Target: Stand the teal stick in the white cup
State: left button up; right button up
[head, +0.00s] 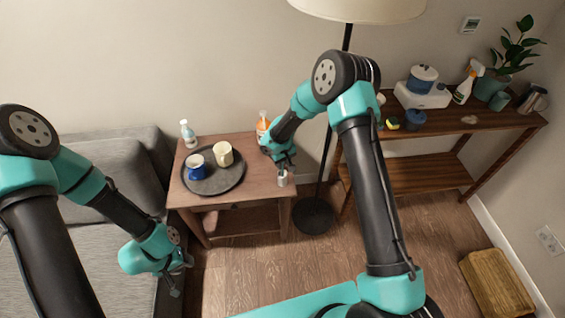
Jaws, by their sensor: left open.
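A small white cup (282,180) stands near the right front corner of the wooden side table. My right gripper (284,165) points down just above and behind the cup, very close to it. Its jaws are small and dark here, so I cannot tell whether they are shut or hold anything. I cannot make out the teal stick; my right gripper or arm may hide it. My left gripper (178,284) is open and empty, low in front of the sofa and to the left of the table.
A round dark tray (215,184) on the side table (257,152) holds a cream mug (223,153) and a blue mug (196,172). An orange bottle (262,124) and a clear bottle (188,134) stand at the back. A floor lamp (314,215) stands close on the right.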

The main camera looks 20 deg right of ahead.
jog(key=shift+o, duration=1)
notch_tip(320, 180, up, 12)
jog(key=shift+r, duration=0.15)
jog(key=s+d+f+m+y, duration=0.1)
jog(key=s+f, duration=0.4)
jog(key=s, duration=0.5)
jog(key=s+d+f+m+y, duration=0.1)
jog(key=s+f+m, duration=0.1)
jog(key=s+f, duration=0.3)
jog(key=s+d+f+m+y, duration=0.1)
jog(key=s+f, duration=0.4)
jog(key=s, duration=0.9)
jog(key=shift+s+d+m+t+y, duration=0.3)
jog(key=shift+s+d+t+y, duration=0.05)
jog(key=shift+d+t+y, duration=0.05)
